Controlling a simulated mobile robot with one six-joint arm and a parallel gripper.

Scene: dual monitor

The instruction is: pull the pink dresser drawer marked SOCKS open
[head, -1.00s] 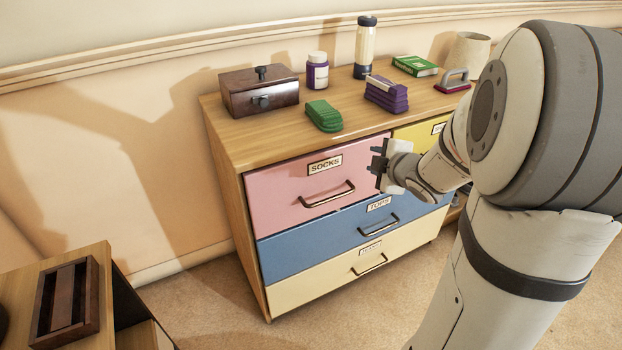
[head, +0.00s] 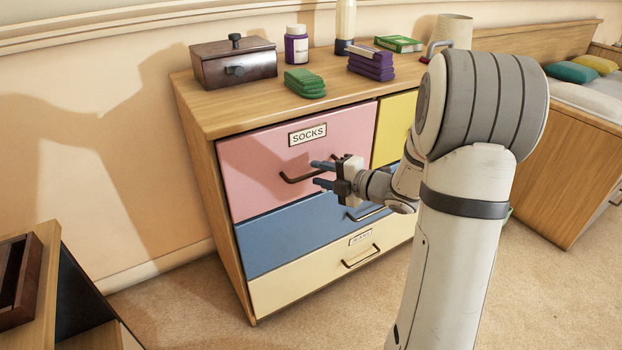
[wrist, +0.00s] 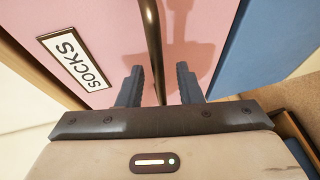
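The pink drawer (head: 255,176) with the SOCKS label (head: 307,134) is at the top left of the dresser and looks shut. Its dark bar handle (head: 297,179) runs across the lower front, partly hidden behind my gripper. My gripper (head: 322,174) is open in front of the drawer, with one finger above the other at the handle's right part. In the wrist view, the handle (wrist: 153,40) runs upright between the lines of my two fingers (wrist: 160,88), and the label (wrist: 75,60) lies to the left. Contact with the handle cannot be told.
Below are a blue drawer (head: 285,236) and a cream drawer (head: 300,281); a yellow drawer (head: 392,130) is on the right. A brown box (head: 233,64), green cloths (head: 304,84) and purple cloths (head: 371,65) stand on top. A low wooden unit (head: 52,275) is at front left.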

